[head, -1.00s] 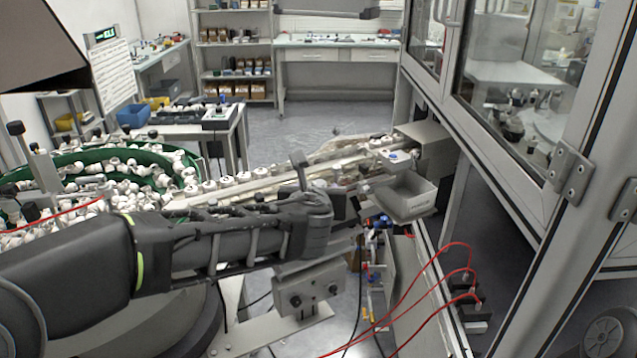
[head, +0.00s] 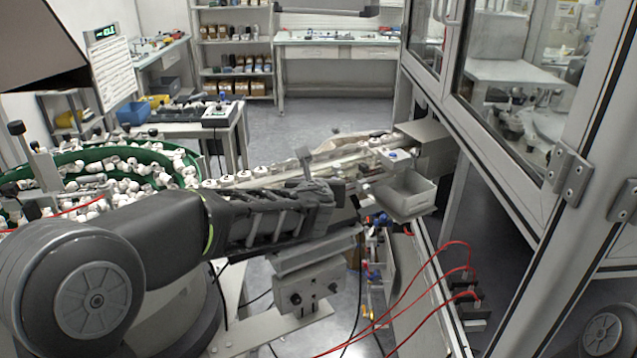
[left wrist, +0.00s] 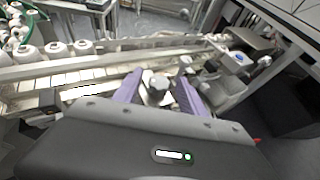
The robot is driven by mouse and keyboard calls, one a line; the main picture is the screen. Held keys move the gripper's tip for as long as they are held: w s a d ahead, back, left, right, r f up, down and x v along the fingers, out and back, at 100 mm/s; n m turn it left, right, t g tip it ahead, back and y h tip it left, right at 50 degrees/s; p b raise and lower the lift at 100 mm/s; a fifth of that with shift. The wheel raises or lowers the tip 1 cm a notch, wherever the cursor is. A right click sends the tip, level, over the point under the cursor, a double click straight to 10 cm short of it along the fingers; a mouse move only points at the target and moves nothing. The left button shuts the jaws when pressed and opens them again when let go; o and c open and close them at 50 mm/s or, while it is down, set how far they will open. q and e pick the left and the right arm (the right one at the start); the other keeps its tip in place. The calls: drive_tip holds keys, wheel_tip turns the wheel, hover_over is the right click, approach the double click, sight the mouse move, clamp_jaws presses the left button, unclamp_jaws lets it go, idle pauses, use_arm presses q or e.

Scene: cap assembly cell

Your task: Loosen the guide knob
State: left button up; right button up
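A light grey round knob (left wrist: 157,88) shows in the left wrist view over the rail, between the two purple fingers of my left gripper (left wrist: 158,80). The fingers stand apart with a gap to the knob; no clear contact shows. A second small pale knob on a stem (left wrist: 185,64) stands just beyond, near the right finger. I cannot tell for certain which is the guide knob. In the head view my left arm reaches over the conveyor rail, and its wrist hides the fingers and these knobs. My right gripper is not in view.
The feed rail (head: 270,178) carries white caps from the green bowl feeder (head: 85,158). A grey open bin (head: 405,195) hangs beside the rail's end, near a blue-topped part (head: 392,154). Red cables (head: 430,285) and the glazed machine frame (head: 545,150) lie to the right.

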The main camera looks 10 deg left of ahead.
use_arm(q)
clamp_jaws()
idle(0.3)
drive_tip(key=shift+d+n+y+p, duration=0.1)
drive_tip(key=shift+n+y+p, duration=0.2)
drive_tip(key=shift+n+y, duration=0.1)
drive_tip(key=n+y+p, duration=0.1)
drive_tip(key=n+g+y+p, duration=0.1)
drive_tip(key=shift+w+d+r+n+g+y, duration=0.1)
drive_tip(key=shift+d+n+g+y, duration=0.2)
drive_tip(key=shift+y, duration=0.1)
drive_tip(key=n+g+y+p, duration=0.2)
drive_tip(key=n+y+p, duration=0.1)
drive_tip(key=shift+w+d+r+n+y, duration=0.1)
drive_tip(key=shift+w+n+y, duration=0.05)
drive_tip(key=shift+n+y, duration=0.15)
drive_tip(key=shift+n+g+y+p, duration=0.6)
drive_tip(key=shift+n+g, duration=0.2)
drive_tip(key=shift+g, duration=0.1)
drive_tip(key=shift+w+d+f+n+g+y, duration=0.15)
drive_tip(key=shift+n+g+y, duration=0.35)
drive_tip(key=shift+n+g, duration=0.55)
